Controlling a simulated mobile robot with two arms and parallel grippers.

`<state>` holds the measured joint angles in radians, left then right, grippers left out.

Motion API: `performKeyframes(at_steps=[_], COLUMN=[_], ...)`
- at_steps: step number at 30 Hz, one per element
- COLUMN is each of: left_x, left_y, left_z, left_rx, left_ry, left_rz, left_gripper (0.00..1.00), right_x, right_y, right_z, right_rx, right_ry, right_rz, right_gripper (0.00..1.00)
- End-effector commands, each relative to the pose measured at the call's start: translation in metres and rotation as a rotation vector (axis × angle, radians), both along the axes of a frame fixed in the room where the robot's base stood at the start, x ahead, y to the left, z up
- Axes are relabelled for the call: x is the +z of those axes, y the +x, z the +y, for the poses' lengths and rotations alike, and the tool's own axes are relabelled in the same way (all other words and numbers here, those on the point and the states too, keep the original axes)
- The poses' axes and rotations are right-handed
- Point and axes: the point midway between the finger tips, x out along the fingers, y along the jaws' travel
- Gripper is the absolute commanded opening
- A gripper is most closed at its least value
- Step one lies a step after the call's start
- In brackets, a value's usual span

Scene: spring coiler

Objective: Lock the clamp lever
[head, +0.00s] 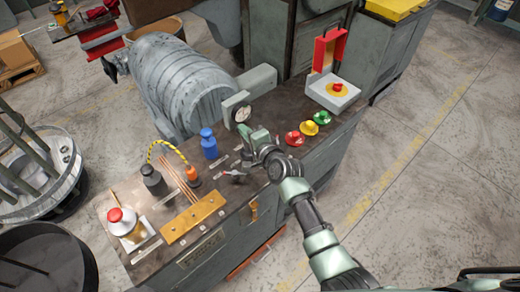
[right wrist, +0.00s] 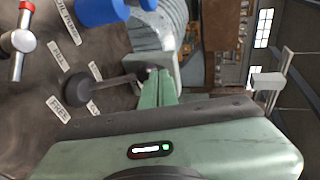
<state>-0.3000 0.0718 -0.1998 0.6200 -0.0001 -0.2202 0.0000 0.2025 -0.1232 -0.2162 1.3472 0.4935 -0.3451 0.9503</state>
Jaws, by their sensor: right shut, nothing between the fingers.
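The clamp lever (right wrist: 115,82) shows in the right wrist view as a dark rod with a black round knob (right wrist: 78,89) at its left end. Small white labels lie around it, and one by the knob reads FREE (right wrist: 59,109). My right gripper (right wrist: 158,78) is shut and empty, its green fingers close to the lever's right end; I cannot tell whether they touch. My left gripper is not in view.
Red, yellow and green buttons (head: 309,128) are to the right.

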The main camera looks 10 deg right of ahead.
Motion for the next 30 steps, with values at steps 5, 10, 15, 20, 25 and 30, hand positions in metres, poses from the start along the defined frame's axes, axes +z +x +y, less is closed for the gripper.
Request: performKeyframes(at_steps=[5,10,15,20,25,30], left_x=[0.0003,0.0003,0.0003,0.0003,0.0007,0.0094], left_y=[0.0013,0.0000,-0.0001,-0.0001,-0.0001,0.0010], left_z=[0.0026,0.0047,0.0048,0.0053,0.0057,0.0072], left_rx=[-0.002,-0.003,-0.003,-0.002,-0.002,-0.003], left_ry=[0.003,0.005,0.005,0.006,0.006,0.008], left_rz=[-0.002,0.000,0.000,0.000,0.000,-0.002], left_gripper=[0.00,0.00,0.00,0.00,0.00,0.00], right_x=[0.0001,0.0006,0.0003,-0.0001,-0.0001,0.0078], right_y=[0.0038,0.0056,0.0059,0.0057,0.0055,0.0049], right_z=[0.0028,0.0042,0.0042,0.0043,0.0043,0.0047], right_rx=[0.000,0.000,0.000,0.000,0.000,0.001], right_ry=[0.000,0.001,0.000,0.000,0.000,0.001], right_rz=[0.000,-0.002,-0.001,0.000,0.001,0.001], right_gripper=[0.00,0.00,0.00,0.00,0.00,0.00])
